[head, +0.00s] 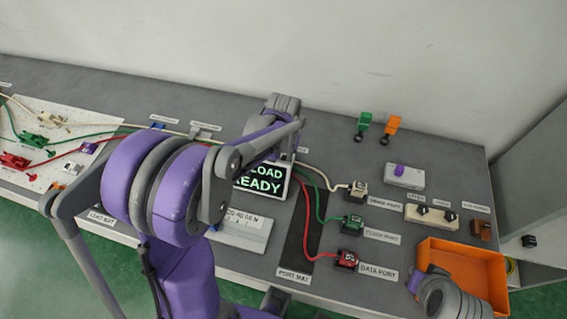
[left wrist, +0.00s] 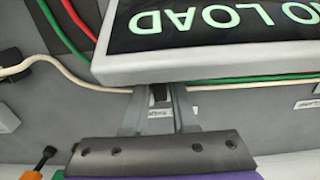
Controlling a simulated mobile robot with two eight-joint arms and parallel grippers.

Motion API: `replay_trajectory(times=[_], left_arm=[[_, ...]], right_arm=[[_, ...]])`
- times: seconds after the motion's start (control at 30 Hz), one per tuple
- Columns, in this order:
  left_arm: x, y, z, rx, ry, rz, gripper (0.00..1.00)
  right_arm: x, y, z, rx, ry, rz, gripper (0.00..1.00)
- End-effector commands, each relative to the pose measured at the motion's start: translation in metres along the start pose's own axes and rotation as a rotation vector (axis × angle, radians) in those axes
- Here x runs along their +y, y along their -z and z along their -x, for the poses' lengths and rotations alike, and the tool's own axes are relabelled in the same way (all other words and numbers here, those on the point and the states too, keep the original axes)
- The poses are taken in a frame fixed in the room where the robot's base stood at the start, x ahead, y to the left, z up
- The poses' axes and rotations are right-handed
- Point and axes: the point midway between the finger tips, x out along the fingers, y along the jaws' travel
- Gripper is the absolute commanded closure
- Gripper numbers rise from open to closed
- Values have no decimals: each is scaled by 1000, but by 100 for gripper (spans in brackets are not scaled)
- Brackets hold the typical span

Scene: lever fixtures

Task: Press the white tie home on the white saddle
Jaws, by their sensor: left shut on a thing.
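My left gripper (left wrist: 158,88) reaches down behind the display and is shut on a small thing. Its fingertips are partly hidden by the display's edge, and a dark part shows between them. I take this thing for the white tie, but neither it nor the white saddle shows clearly. The white cable (left wrist: 112,89) runs to the fingers from the left and on to the right behind the display. In the head view the white cable (head: 318,171) comes out right of the display. My left arm hides the gripper there. My right gripper's fingers are not seen.
The display (head: 262,180) stands close by the left gripper; its edge (left wrist: 210,65) overhangs the fingers. Red and green cables run beside it to the data port plug (head: 347,258) and another plug (head: 353,222). An orange bin (head: 478,262) stands at the right, and upright levers (head: 391,125) at the back.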

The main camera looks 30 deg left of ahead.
Motion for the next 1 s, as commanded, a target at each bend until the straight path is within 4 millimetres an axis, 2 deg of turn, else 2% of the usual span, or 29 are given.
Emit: replay_trajectory(times=[0.37, 0.67, 0.87, 1.0], left_arm=[[0, 0, 4, 0, 0, 0, 100], [0, 0, 35, 0, 0, 0, 100], [0, 40, 34, 0, 0, 1, 100], [0, 82, 34, 0, 0, 1, 100]], right_arm=[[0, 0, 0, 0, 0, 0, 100], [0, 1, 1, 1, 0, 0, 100], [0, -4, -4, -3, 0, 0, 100], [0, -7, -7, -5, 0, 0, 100]])
